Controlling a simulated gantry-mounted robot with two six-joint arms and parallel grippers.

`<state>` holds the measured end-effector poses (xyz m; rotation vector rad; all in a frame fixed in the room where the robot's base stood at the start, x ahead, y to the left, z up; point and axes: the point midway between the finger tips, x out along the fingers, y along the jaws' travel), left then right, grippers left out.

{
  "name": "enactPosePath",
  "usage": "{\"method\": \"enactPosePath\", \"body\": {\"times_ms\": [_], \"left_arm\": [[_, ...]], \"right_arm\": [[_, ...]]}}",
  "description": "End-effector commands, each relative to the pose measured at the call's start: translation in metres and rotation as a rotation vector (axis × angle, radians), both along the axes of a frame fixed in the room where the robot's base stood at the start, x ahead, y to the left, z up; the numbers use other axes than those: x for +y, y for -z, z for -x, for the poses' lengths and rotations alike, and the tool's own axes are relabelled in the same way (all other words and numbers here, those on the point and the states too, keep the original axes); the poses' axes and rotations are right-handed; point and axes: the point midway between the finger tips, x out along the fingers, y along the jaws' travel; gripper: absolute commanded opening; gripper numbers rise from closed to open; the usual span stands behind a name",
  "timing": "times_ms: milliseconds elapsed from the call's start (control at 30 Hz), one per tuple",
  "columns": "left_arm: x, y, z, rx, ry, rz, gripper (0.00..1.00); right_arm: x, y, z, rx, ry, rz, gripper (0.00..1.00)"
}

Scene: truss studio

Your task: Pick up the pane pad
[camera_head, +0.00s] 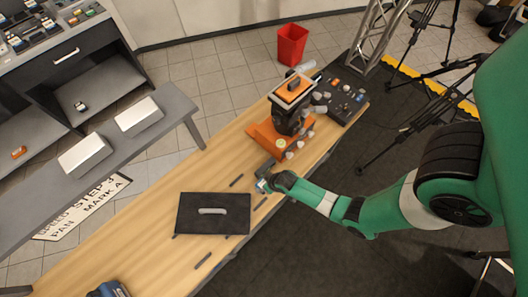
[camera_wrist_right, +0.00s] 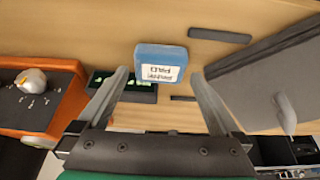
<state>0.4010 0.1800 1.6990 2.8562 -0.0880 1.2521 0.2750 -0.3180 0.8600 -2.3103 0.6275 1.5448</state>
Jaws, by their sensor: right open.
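The pane pad (camera_wrist_right: 161,60) is a small blue block with a white label of dark lettering. It lies on the wooden table in the right wrist view, ahead of my right gripper (camera_wrist_right: 159,76) and between the lines of its two fingers. The fingers are open, with nothing held between them. My left gripper is not in view.
A dark case (camera_head: 214,227) with a pale handle lies on the wooden table (camera_head: 150,238). An orange device (camera_head: 263,138) and a black control panel (camera_head: 342,97) stand farther back. Small dark strips lie nearby. A red bin (camera_head: 291,45) is on the floor.

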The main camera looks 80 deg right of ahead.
Motion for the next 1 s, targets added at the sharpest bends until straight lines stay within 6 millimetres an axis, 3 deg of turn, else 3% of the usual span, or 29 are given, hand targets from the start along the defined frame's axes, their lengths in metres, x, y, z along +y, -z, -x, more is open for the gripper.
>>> {"method": "enactPosePath", "body": {"times_ms": [100,400,767,1000], "left_arm": [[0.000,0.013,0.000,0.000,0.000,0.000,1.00],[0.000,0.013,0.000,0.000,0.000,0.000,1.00],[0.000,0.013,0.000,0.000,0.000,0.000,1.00],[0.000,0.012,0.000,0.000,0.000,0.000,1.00]], "right_arm": [[-0.004,0.023,-0.006,0.001,0.000,0.000,1.00],[-0.005,0.026,-0.009,-0.001,0.000,0.001,1.00],[-0.005,0.026,-0.009,-0.001,0.000,0.001,0.35],[-0.005,0.025,-0.009,-0.001,0.000,0.001,0.34]]}}
